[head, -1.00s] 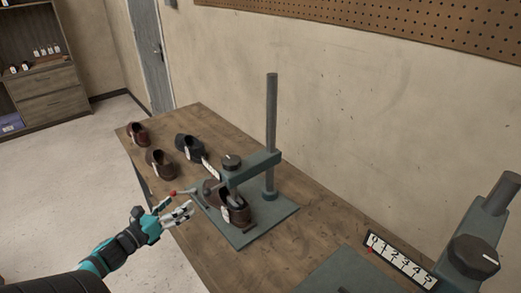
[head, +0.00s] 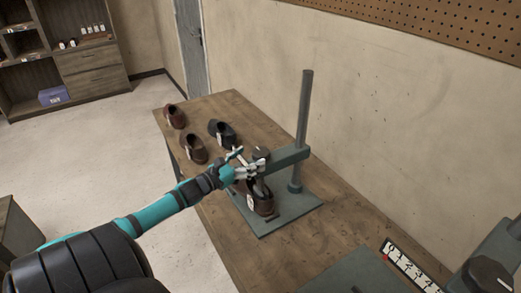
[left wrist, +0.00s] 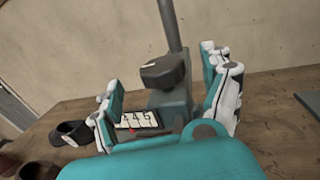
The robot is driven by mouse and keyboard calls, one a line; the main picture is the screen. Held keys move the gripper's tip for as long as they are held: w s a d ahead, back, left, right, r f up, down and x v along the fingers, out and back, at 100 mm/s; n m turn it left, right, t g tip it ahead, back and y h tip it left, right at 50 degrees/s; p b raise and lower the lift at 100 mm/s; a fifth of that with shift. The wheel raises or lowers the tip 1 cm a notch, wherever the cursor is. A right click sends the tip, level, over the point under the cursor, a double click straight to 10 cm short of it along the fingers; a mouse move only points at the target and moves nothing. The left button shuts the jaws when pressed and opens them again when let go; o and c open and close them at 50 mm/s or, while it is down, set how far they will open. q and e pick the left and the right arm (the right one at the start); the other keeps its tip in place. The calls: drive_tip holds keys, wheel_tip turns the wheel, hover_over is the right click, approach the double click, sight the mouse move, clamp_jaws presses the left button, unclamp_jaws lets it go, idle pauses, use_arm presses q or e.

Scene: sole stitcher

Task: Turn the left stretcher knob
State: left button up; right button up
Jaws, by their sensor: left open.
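The left stretcher's dark knob (head: 262,152) sits on top of its grey arm, partly hidden behind my left gripper in the head view. In the left wrist view the knob (left wrist: 163,71) lies ahead, between the two open fingers, with no clear contact. My left gripper (head: 250,165) is open and empty, right beside the knob; its fingers also show in the left wrist view (left wrist: 163,82). A white number scale (left wrist: 137,119) with a red pointer is below the knob, partly covered. A brown shoe (head: 264,204) sits under the stretcher arm. My right gripper is not in view.
A tall grey post (head: 304,120) rises behind the stretcher. Several shoes, including a dark one (head: 222,134), stand at the bench's far end. A second stretcher's knob (head: 488,275) and scale (head: 408,264) are at lower right. Bare bench (head: 255,260) lies in front.

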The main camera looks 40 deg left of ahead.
sight(254, 156)
use_arm(q)
drive_tip(key=shift+w+d+p, duration=0.2)
drive_tip(key=shift+w+p, duration=0.2)
drive_tip(key=shift+w, duration=2.2)
drive_tip(key=c, duration=1.2)
drive_tip(key=shift+f, duration=0.1)
